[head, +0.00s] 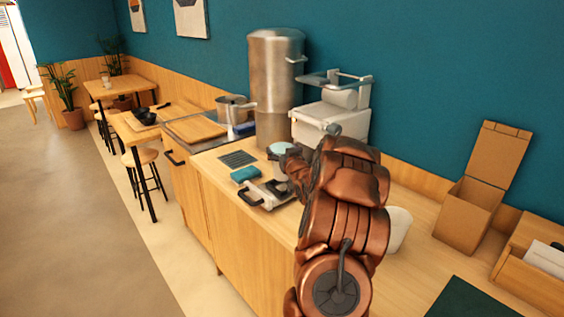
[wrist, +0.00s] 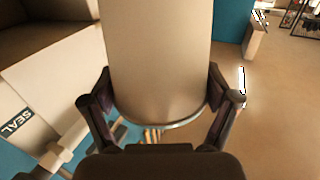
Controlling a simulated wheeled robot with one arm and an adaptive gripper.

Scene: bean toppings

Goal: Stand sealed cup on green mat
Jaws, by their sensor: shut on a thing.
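The cup (wrist: 160,60) is a pale beige cylinder between my fingers in the wrist view, filling the upper middle. My gripper (wrist: 160,105) is shut on it, with a finger on each side. In the head view the pale top of the cup (head: 279,148) shows just left of my gripper (head: 290,163), over the counter near the tall steel urn. My arm hides part of it. I cannot tell whether it touches the counter. A dark green mat (head: 470,302) lies on the counter at the lower right, well apart from the cup.
A tall steel urn (head: 275,85) and a white machine (head: 335,115) stand behind my gripper. A dark grate (head: 238,159), a teal block (head: 245,174) and a black-handled device (head: 265,195) lie to the left. A cardboard box (head: 468,215) and wooden tray (head: 535,270) stand at right.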

